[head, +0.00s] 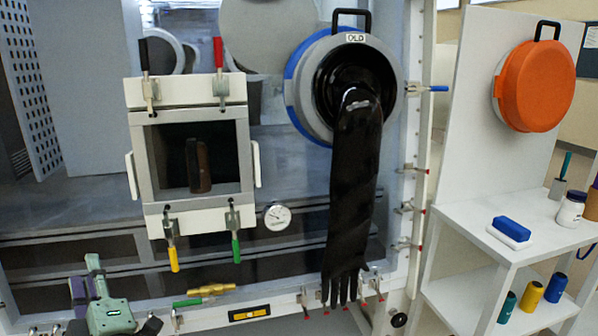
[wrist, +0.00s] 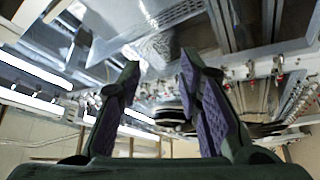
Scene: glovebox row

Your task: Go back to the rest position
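My gripper (head: 92,287) is at the lower left of the head view, in front of the glovebox's lower edge. In the wrist view my gripper (wrist: 160,82) shows two green fingers with purple pads, spread apart with nothing between them. The glovebox front (head: 270,185) stands behind it, apart from it as far as I can tell. A black glove (head: 352,190) hangs from a round port ring (head: 298,85) marked OLD.
A white framed hatch (head: 190,216) with red, black, yellow and green handled clamps is at left. An orange round cover (head: 535,85) hangs on a white panel at right. A white shelf (head: 535,232) holds a blue-topped block (head: 512,228) and bottles.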

